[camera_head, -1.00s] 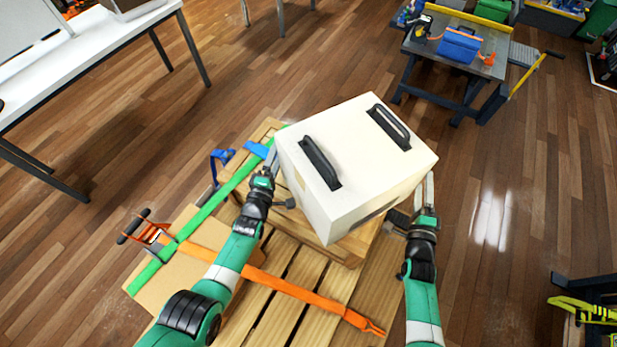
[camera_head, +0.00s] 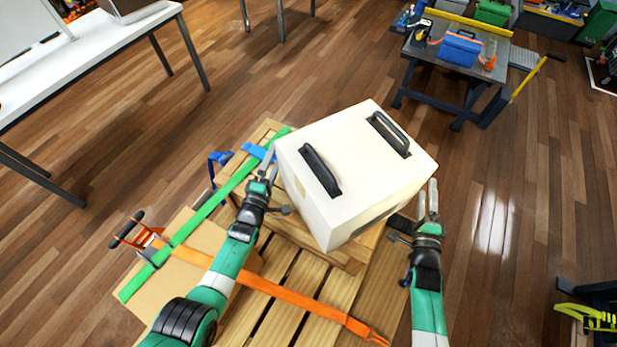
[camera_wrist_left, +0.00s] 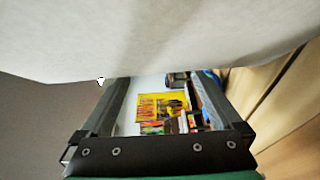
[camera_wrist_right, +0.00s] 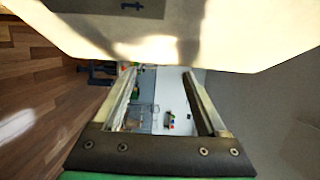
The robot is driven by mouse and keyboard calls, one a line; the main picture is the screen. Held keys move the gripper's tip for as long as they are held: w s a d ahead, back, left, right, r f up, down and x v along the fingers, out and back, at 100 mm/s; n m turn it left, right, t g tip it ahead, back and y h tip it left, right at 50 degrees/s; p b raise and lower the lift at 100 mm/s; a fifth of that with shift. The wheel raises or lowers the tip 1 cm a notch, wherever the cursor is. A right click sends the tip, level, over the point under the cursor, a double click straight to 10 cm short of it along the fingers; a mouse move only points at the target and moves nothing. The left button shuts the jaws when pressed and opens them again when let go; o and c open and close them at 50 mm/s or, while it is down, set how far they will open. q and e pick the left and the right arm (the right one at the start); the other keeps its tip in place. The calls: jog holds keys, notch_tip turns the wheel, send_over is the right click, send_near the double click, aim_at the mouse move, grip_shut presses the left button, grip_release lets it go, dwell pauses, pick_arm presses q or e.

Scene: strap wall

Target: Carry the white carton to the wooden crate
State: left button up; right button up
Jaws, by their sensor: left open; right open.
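The white carton (camera_head: 350,165), with two black handles on top, rests at an angle over the wooden crate (camera_head: 345,255) and hides much of it. My left gripper (camera_head: 268,168) is open beside the carton's left side. My right gripper (camera_head: 428,198) is open beside its right side, with a narrow gap showing. In the left wrist view the carton (camera_wrist_left: 160,35) fills the top, with nothing between the open fingers (camera_wrist_left: 160,100). In the right wrist view the carton (camera_wrist_right: 180,35) also lies above the open, empty fingers (camera_wrist_right: 165,95).
The crate stands on a slatted wooden pallet (camera_head: 285,290), crossed by an orange strap (camera_head: 290,296) and a green strap (camera_head: 205,212). A cardboard sheet (camera_head: 190,270) lies at its left. A white table (camera_head: 90,55) and a workbench (camera_head: 470,70) stand farther off, with open floor between.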

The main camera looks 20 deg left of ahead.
jog(key=o, duration=0.4)
pick_arm(q)
jog(key=shift+s, duration=0.15)
pick_arm(e)
jog(key=shift+d, duration=0.1)
pick_arm(q)
jog(key=s, duration=1.1)
jog(key=shift+s, duration=0.35)
pick_arm(e)
jog(key=s, duration=1.2)
pick_arm(q)
jog(key=shift+a+r, duration=0.1)
jog(key=shift+r, duration=0.05)
pick_arm(e)
jog(key=shift+r, duration=0.1)
